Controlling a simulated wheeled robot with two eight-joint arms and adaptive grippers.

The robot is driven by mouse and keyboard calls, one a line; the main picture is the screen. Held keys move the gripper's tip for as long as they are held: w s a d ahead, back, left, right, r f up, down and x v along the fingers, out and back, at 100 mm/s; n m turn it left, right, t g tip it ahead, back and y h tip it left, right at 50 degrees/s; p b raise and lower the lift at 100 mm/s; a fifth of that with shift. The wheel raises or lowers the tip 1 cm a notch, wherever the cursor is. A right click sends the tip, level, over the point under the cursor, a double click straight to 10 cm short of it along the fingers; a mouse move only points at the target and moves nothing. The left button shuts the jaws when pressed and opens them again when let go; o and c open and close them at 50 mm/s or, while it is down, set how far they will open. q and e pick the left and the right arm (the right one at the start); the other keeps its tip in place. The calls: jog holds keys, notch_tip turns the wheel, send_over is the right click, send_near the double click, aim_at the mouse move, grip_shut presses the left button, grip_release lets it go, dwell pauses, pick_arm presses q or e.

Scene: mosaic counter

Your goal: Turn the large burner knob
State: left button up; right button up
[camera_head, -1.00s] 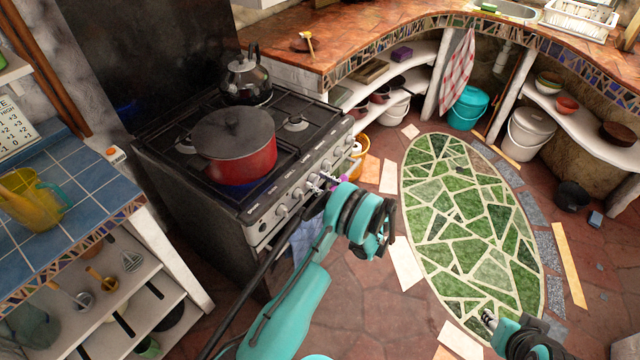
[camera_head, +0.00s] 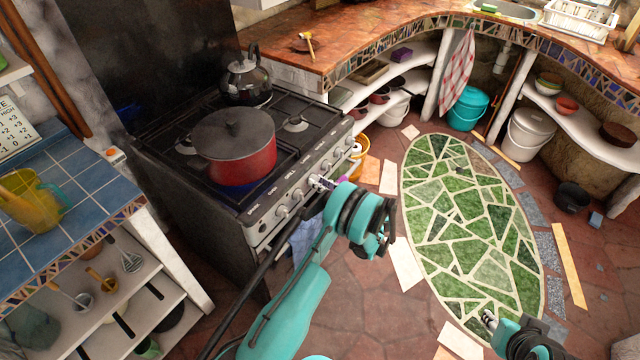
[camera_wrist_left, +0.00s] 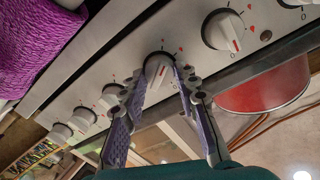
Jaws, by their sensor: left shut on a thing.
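The stove (camera_head: 215,160) has a row of pale round knobs along its front panel. My left gripper (camera_head: 322,182) is at that panel. In the left wrist view, one white knob (camera_wrist_left: 158,68) with a red mark stands between the purple-padded fingers of my left gripper (camera_wrist_left: 164,78), which is shut on it. A larger-looking white knob (camera_wrist_left: 226,30) is to its right, free. Several other knobs run down to the left, partly hidden by a finger. My right gripper (camera_head: 490,318) is low at the right, over the rug's edge, too small to judge its jaws.
A red pot (camera_head: 235,155) with a dark lid and a kettle (camera_head: 246,78) stand on the stovetop. A blue-tiled counter (camera_head: 65,200) is at the left. The green mosaic rug (camera_head: 465,225) lies clear on the floor. A yellow bucket (camera_head: 358,148) stands beside the stove.

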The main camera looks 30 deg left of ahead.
pick_arm(q)
jog(key=m, duration=0.6)
jog(key=shift+w, duration=0.1)
jog(key=m+g, duration=0.1)
jog(key=m, duration=0.5)
jog(key=shift+w, duration=0.1)
jog(key=m, duration=1.1)
jog(key=shift+f+g, duration=0.15)
jog(key=shift+g, duration=0.25)
jog(key=shift+m, duration=0.3)
jog(key=o, duration=1.2)
jog(key=shift+c, duration=0.2)
